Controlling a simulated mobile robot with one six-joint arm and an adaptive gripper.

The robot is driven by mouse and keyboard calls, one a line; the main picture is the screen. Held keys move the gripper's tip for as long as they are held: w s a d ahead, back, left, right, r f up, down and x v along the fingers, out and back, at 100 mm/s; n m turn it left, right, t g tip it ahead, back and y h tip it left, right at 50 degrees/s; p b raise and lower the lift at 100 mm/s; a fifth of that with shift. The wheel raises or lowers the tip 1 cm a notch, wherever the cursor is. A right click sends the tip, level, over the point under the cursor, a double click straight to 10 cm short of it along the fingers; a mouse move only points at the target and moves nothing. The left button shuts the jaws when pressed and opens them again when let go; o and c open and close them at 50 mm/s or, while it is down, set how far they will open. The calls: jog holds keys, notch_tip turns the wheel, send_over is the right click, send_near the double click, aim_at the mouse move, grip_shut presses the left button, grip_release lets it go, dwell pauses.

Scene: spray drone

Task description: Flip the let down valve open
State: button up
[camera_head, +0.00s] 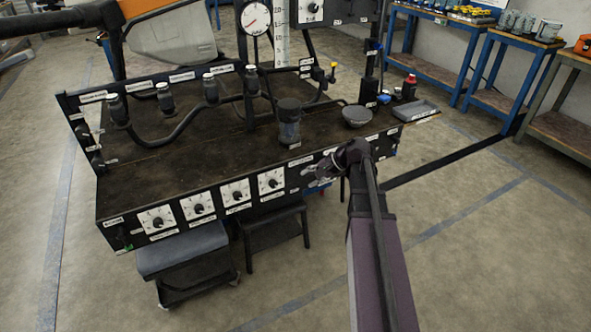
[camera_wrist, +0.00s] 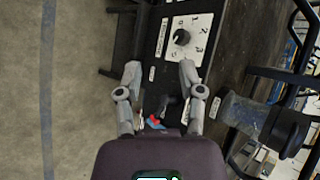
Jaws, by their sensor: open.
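My gripper (camera_head: 318,172) is open and empty at the front face of the dark bench (camera_head: 160,172), right of the row of dials. In the wrist view its two fingers (camera_wrist: 160,72) are spread, with the bench's front edge between them. A small dark fitting with red and blue parts (camera_wrist: 155,122) shows low between the fingers, close to the front panel. I cannot tell whether it is the let down valve, nor its position. The labels are too small to read, so I cannot pick out that valve surely.
Several white-plated dials line the front panel, the nearest (camera_head: 272,180) left of my gripper; a dial (camera_wrist: 181,37) shows beyond my fingers. A dark canister (camera_head: 288,125) and a bowl (camera_head: 357,116) stand on the bench. A stool (camera_head: 275,216) stands below.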

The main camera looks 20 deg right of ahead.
jog(key=s+a+r+n+g+h+p, duration=0.2)
jog(key=s+a+r+n+p, duration=0.2)
jog(key=p, duration=0.6)
notch_tip(320, 180, up, 3)
jog(key=s+a, duration=0.1)
jog(key=a, duration=0.1)
jog(key=shift+s+a+g+h, duration=0.25)
jog(key=shift+a+g+h, duration=0.05)
jog(key=shift+a, duration=0.05)
jog(key=shift+f, duration=0.15)
jog(key=w+d+f+m+t+y+b, duration=0.2)
jog(key=w+d+f+b, duration=0.2)
jog(key=d+b, duration=0.4)
jog(key=w+d+f+m+t+y+b, duration=0.2)
jog(key=w+d+f+m+b, duration=0.1)
jog(key=d+f+b, duration=0.3)
jog(key=w+d+f+m+t+y+b, duration=0.2)
jog(key=w+d+f+b, duration=0.3)
jog(key=d+b, duration=0.6)
jog(key=shift+f+m+t+y+b, duration=0.2)
jog(key=shift+m+t+y+b, duration=0.35)
jog(key=shift+b, duration=0.75)
jog(key=shift+a, duration=0.1)
